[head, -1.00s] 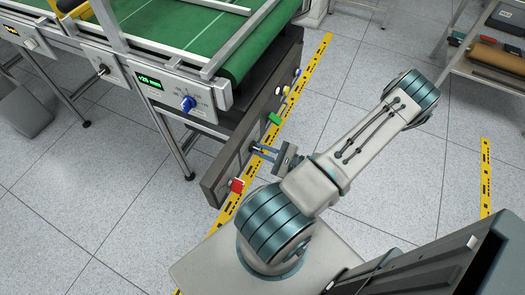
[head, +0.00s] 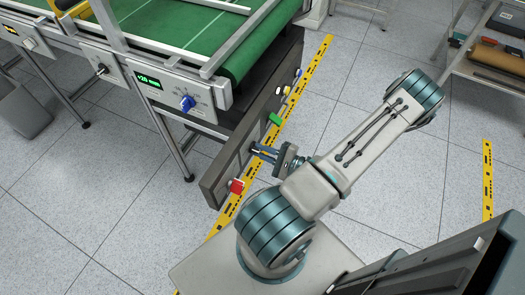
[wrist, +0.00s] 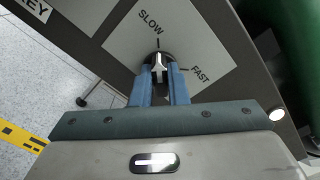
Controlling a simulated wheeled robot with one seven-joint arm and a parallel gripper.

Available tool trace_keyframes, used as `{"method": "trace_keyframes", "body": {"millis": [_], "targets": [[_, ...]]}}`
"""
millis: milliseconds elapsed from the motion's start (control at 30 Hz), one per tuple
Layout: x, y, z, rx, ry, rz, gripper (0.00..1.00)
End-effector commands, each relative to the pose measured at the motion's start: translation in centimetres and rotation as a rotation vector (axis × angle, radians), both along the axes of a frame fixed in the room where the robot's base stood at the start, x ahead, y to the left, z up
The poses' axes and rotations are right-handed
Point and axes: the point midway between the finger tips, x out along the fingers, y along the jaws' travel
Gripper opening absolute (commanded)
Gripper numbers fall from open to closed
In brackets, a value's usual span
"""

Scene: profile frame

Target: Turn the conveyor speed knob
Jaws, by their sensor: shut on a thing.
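The conveyor speed knob (wrist: 160,63) is black with a white pointer. It sits on a pale plate (wrist: 128,38) marked SLOW and FAST, in the upper middle of the wrist view. The pointer runs roughly upright in that view, close in line with the SLOW tick. My gripper (wrist: 160,85) has its two blue fingers on either side of the knob, shut on it. In the head view my gripper (head: 262,151) reaches the side panel, and the knob is hidden there.
The dark side panel (head: 225,175) carries a red button (head: 236,186) and a green button (head: 275,119). A blue knob (head: 187,102) is on the control box at the conveyor's front. The green conveyor belt (head: 190,30) lies above. Open floor is around.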

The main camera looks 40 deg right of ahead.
Motion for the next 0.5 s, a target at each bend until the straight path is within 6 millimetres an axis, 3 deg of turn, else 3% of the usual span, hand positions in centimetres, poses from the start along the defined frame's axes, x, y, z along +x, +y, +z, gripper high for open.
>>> {"method": "trace_keyframes", "body": {"millis": [133, 167, 233, 500], "targets": [[-0.07, 0.06, 0.00, -0.001, 0.000, 0.001, 0.00], [-0.07, 0.06, 0.00, -0.001, 0.000, 0.002, 0.16], [-0.06, 0.05, -0.01, 0.000, 0.000, 0.001, 0.35], [-0.06, 0.01, -0.02, 0.000, 0.001, 0.001, 0.35]]}}
